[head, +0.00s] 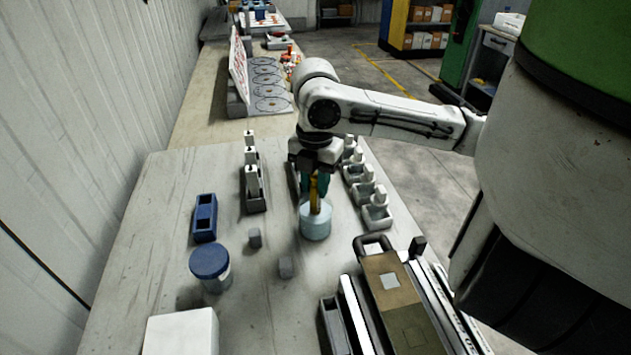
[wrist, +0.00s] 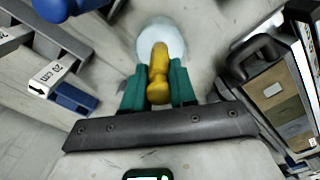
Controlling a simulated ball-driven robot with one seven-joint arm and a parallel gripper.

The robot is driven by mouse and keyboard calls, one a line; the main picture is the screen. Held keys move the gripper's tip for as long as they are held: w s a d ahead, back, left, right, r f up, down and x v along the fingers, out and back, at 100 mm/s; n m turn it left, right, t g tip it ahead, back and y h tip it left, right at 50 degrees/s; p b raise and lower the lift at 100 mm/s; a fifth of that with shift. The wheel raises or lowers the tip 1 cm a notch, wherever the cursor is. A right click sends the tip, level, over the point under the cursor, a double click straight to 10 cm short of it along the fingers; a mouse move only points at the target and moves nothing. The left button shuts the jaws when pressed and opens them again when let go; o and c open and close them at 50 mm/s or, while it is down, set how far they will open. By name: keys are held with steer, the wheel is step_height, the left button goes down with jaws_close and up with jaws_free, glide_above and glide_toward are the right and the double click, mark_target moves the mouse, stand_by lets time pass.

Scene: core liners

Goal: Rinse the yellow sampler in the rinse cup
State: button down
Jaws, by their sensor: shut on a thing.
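The yellow sampler (head: 314,193) is upright in my gripper (head: 317,178) in the head view. The gripper's green fingers are shut on it. The rinse cup (head: 315,222), a pale translucent round cup, stands directly below. The sampler's lower end is at the cup's mouth; I cannot tell how deep it reaches. In the wrist view the yellow sampler (wrist: 158,72) lies between the green fingers of my gripper (wrist: 157,88), with the pale round cup (wrist: 160,38) behind it. The sampler's tip is hidden.
A blue-lidded jar (head: 210,262), a blue holder (head: 205,218) and small grey blocks (head: 255,238) stand left of the cup. A rack with white markers (head: 252,180) is behind left. A core tray (head: 395,300) lies front right.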

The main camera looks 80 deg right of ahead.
steer(key=shift+f, duration=0.4)
steer(key=shift+r, duration=0.2)
steer(key=shift+r+p, duration=0.5)
steer(key=shift+r, duration=0.1)
steer(key=shift+f, duration=0.1)
steer(key=shift+f+b, duration=0.65)
steer(key=shift+f, duration=0.05)
steer(key=shift+r, duration=0.15)
